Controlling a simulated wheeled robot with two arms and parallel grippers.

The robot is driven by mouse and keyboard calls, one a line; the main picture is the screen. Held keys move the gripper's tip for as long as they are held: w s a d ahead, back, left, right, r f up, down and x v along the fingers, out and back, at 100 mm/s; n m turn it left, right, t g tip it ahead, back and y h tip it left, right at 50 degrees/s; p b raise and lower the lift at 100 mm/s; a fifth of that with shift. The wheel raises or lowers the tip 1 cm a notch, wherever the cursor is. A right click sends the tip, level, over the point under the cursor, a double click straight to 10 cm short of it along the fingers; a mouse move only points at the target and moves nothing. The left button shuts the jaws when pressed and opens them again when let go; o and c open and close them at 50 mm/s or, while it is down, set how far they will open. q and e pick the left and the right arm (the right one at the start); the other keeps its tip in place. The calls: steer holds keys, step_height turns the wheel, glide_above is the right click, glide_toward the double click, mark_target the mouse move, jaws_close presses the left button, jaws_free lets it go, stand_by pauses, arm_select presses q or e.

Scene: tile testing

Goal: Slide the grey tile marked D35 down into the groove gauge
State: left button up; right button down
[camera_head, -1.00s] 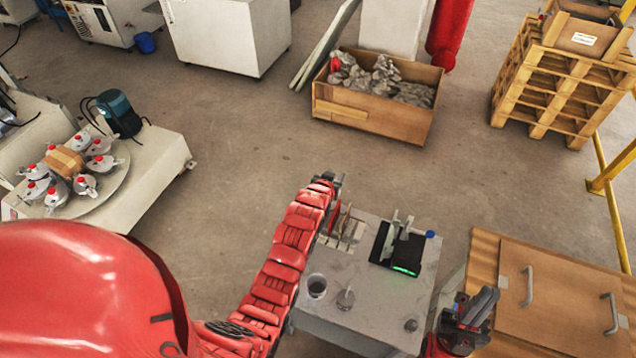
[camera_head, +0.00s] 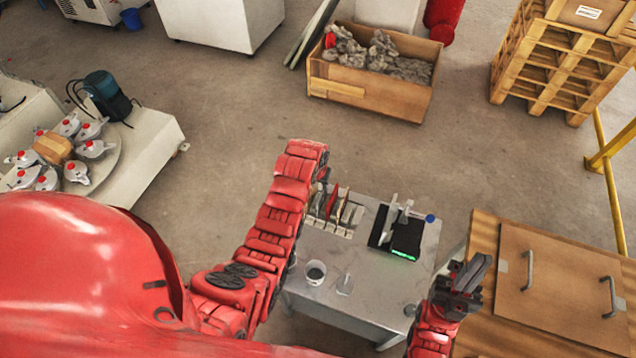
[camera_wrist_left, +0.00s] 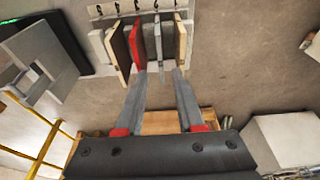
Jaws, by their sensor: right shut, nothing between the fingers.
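Several upright tiles stand in a slotted rack (camera_wrist_left: 105,12): pale, dark brown, red (camera_wrist_left: 138,42), grey (camera_wrist_left: 152,45) and cream (camera_wrist_left: 181,40) in the left wrist view. No D35 mark is readable. My left gripper (camera_wrist_left: 159,73) is open and empty, its fingertips at the tiles' near edges, with the grey tile roughly between them. In the head view its fingers are hidden behind my arm. The likely groove gauge, a black block with a green light (camera_head: 404,256) and grey upright plates, stands right of the rack. My right gripper (camera_head: 481,270) is shut and empty, right of the table.
The grey table (camera_head: 325,247) also carries a cup (camera_head: 315,272), a small pale object (camera_head: 344,285) and a blue knob (camera_head: 430,218). A wooden panel with handles (camera_head: 560,285) lies at the right. A wooden crate (camera_head: 365,97) is on the floor behind.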

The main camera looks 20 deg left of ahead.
mark_target(321, 193)
arm_select(q)
steer(key=shift+b+x, duration=2.45)
steer(key=shift+x, duration=1.6)
jaws_close()
steer(key=shift+w+p+v, duration=0.2)
steer(key=shift+p+v, duration=0.2)
steer(key=shift+v, duration=0.45)
steer(key=shift+w+p+v, duration=0.2)
steer(key=shift+p+v, duration=0.2)
steer(key=shift+v, duration=0.5)
steer(key=shift+w+p+v, duration=0.25)
steer(key=shift+p+v, duration=0.15)
steer(key=shift+v, duration=0.45)
steer(key=w+p+v, duration=0.1)
steer(key=v, duration=0.4)
steer(key=shift+r+p, duration=0.4)
steer(key=shift+r, duration=0.2)
